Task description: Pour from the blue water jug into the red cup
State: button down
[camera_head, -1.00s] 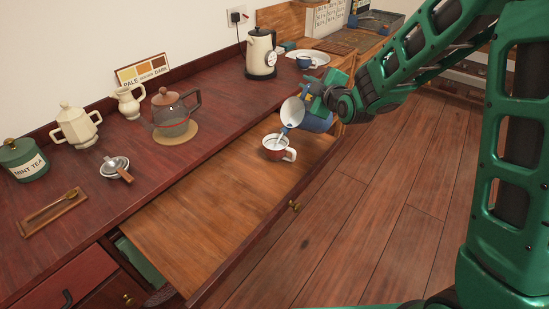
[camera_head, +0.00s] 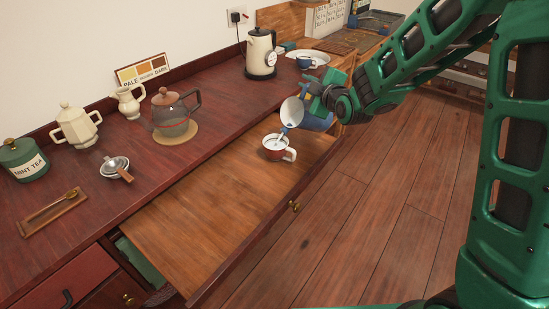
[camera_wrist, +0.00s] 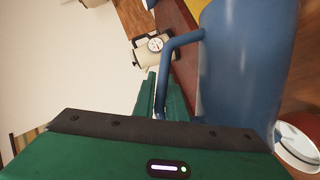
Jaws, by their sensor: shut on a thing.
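The blue water jug (camera_head: 318,122) is tilted over the pull-out board, its pale open mouth turned left and down toward the red cup. The red cup (camera_head: 280,150) stands upright on the board with its handle to the right. It has a white inside, and pale liquid seems to show in it. A thin bluish stream seems to run from the jug's lip into the cup. My gripper (camera_head: 325,91) is shut on the jug's handle. In the wrist view the jug (camera_wrist: 245,75) fills the right side, and the cup (camera_wrist: 298,145) shows at the lower right.
The pull-out board (camera_head: 215,215) is otherwise clear. On the counter stand a glass teapot (camera_head: 172,125), a cream kettle (camera_head: 261,55), a strainer (camera_head: 115,167), a mint tea tin (camera_head: 22,160) and cream pots. A blue cup (camera_head: 305,62) sits at the back.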

jog(key=shift+a+r, duration=0.15)
jog(key=shift+r, duration=0.1)
dwell(0.6)
jog(key=w+d+f+m, duration=0.1)
jog(key=w+d+f+m+g+y, duration=0.1)
jog(key=d+m, duration=0.1)
jog(key=shift+w+d+f, duration=0.1)
jog(key=shift+d, duration=0.05)
jog(key=shift+g, duration=0.3)
jog(key=shift+w+d+f+m+b, duration=0.35)
jog(key=shift+w+d+m+b, duration=0.2)
jog(key=shift+b, duration=0.15)
jog(key=w+d+f+m+g+y+b, duration=0.2)
jog(key=w+d+f+m+b, duration=0.1)
jog(key=f+b, duration=0.3)
jog(key=shift+w+d+m+g+y, duration=0.3)
jog(key=shift+w+d+m+y, duration=0.1)
jog(key=shift+d+m, duration=0.35)
